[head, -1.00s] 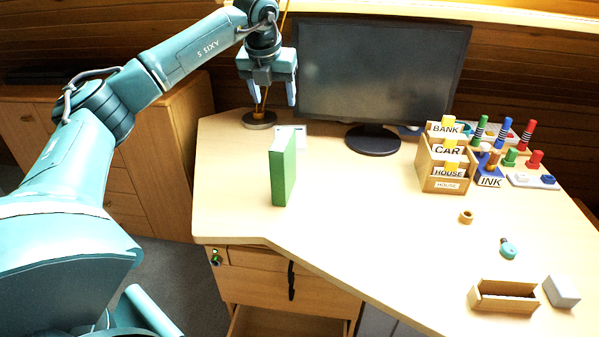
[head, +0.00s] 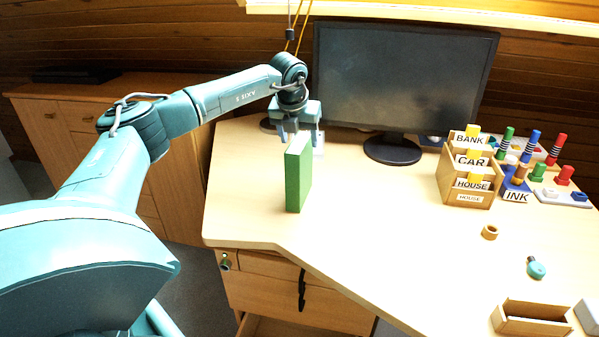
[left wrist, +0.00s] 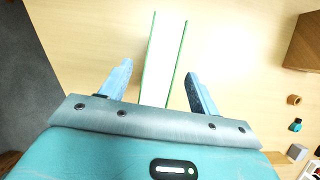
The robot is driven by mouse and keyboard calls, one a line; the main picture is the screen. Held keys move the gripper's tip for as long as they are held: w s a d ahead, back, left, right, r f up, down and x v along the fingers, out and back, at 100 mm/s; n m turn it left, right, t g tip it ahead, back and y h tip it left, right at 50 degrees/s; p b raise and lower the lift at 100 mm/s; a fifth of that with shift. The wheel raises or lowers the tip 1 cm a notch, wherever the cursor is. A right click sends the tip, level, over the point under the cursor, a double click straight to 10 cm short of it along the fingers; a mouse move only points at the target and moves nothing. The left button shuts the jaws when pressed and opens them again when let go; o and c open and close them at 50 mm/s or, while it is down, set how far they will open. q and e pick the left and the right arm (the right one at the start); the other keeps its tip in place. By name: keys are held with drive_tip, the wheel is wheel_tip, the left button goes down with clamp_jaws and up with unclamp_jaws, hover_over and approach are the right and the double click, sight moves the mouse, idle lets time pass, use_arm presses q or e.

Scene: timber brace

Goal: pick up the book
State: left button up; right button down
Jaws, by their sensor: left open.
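The green book (head: 299,178) stands upright on the left part of the desk in the head view. My left gripper (head: 300,138) is open just above the book's top, pointing down. In the left wrist view the book (left wrist: 163,60) shows from above, its pale page edge between two thin green covers. The open fingers of my left gripper (left wrist: 159,90) sit on either side of it, with a gap on both sides. The book's far lower part is hidden by the gripper body. My right gripper is in neither view.
A monitor (head: 400,80) stands behind and right of the book. A wooden letter holder (head: 468,175), coloured peg toys, a wooden ring (head: 489,232), a teal item (head: 536,268) and a small open box (head: 532,318) lie to the right. The desk's middle is clear.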

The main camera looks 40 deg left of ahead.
sight(299, 142)
use_arm(q)
drive_tip(key=shift+x, duration=1.35)
drive_tip(key=shift+f, duration=0.25)
drive_tip(key=shift+c, duration=0.2)
clamp_jaws()
drive_tip(key=shift+r, duration=0.1)
